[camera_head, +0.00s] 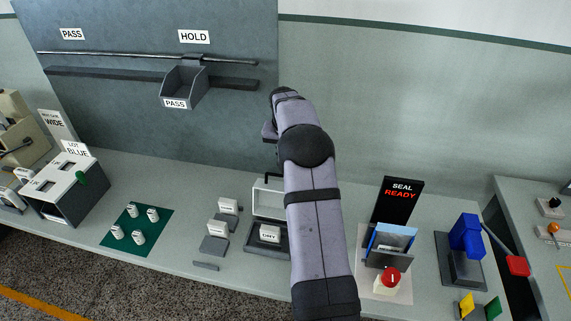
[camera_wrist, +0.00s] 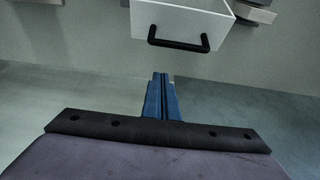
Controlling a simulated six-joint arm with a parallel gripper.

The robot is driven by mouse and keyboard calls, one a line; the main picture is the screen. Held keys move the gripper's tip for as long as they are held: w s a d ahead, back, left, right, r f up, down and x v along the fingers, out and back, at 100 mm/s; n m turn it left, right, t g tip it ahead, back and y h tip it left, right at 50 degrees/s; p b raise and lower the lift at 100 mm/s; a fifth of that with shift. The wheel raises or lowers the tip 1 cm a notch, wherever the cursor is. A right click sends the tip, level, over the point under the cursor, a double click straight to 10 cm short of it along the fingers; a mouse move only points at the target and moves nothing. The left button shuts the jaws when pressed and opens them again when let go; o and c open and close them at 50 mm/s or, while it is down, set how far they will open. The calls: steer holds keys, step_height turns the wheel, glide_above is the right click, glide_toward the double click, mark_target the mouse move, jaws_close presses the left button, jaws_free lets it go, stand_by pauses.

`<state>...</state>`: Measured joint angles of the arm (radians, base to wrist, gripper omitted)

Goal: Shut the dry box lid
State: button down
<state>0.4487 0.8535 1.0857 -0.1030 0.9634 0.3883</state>
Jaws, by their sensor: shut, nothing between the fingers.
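The dry box (camera_head: 282,247) stands on the bench at the middle, a dark base with a white block labelled DRY at its front. Its lid (camera_head: 267,203) stands raised at the back, light-coloured with a dark handle at its top. My arm covers the box's right side. In the wrist view the white lid (camera_wrist: 185,20) with its black handle (camera_wrist: 179,43) is at the top. My gripper (camera_wrist: 160,76) is shut and empty, with blue fingers. Its tips appear just below the handle in the picture, apart from it. The head view does not show the fingertips clearly.
Left of the box are small labelled blocks on grey pads (camera_head: 214,245) and a green mat (camera_head: 137,229) with several white spindles. Right of my arm stand the seal station (camera_head: 390,241), its red button (camera_head: 391,278) and a blue device (camera_head: 466,237). A grey tray (camera_head: 184,87) hangs on the back panel.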

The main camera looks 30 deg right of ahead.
steer(key=shift+s+a+f+p, duration=0.15)
steer(key=shift+s+a+p, duration=0.35)
steer(key=shift+s+a, duration=0.15)
steer(key=shift+s+a+f+p, duration=0.15)
steer(key=shift+s+a+p, duration=0.3)
steer(key=shift+s+a, duration=0.2)
steer(key=shift+s+a+b, duration=0.15)
steer(key=shift+b, duration=0.5)
steer(key=shift+s+a+r+b, duration=0.15)
steer(key=shift+b, duration=0.2)
steer(key=shift+a+h, duration=0.1)
steer(key=shift+h, duration=0.2)
